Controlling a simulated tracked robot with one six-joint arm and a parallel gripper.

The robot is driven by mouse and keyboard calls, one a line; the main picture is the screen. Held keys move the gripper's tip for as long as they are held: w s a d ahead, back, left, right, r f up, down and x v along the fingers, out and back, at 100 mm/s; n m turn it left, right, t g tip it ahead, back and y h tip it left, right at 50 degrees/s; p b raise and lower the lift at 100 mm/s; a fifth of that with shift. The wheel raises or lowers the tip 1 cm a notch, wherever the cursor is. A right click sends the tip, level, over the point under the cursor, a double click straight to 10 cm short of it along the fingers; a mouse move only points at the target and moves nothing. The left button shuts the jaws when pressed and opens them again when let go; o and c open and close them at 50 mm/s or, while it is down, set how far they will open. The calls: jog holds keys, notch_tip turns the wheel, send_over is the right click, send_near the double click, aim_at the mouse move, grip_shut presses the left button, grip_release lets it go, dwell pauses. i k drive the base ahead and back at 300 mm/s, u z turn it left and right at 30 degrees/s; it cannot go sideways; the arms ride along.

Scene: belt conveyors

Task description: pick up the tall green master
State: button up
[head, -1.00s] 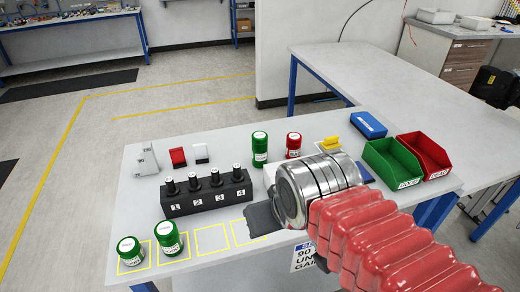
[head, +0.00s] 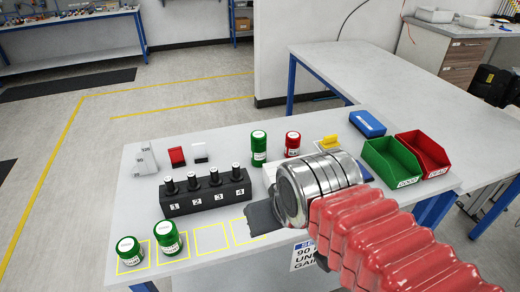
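A tall green cylinder (head: 259,149) with a white label stands upright at the back middle of the table, left of a red cylinder (head: 292,144). Two other green cylinders with white tops stand at the front left: one (head: 129,251) in the leftmost yellow square, one (head: 168,237) in the square beside it. My gripper (head: 262,219) is over the table's front, right of the black block and nearer than the tall green cylinder. Only a dark part of it shows past my silver wrist, so its opening is hidden. I see nothing held.
A black block (head: 206,197) numbered 1 to 4 holds several black pegs. Green (head: 390,164) and red (head: 428,160) bins stand at the right, a blue box (head: 367,123) behind them. Two yellow squares (head: 211,238) at the front are empty. A red block (head: 177,156) sits at the back left.

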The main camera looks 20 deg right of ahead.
aim_at(258, 141)
jog(key=z, duration=0.55)
jog(key=k, duration=1.15)
jog(key=u, duration=0.95)
jog(key=i, duration=1)
jog(key=u, duration=0.05)
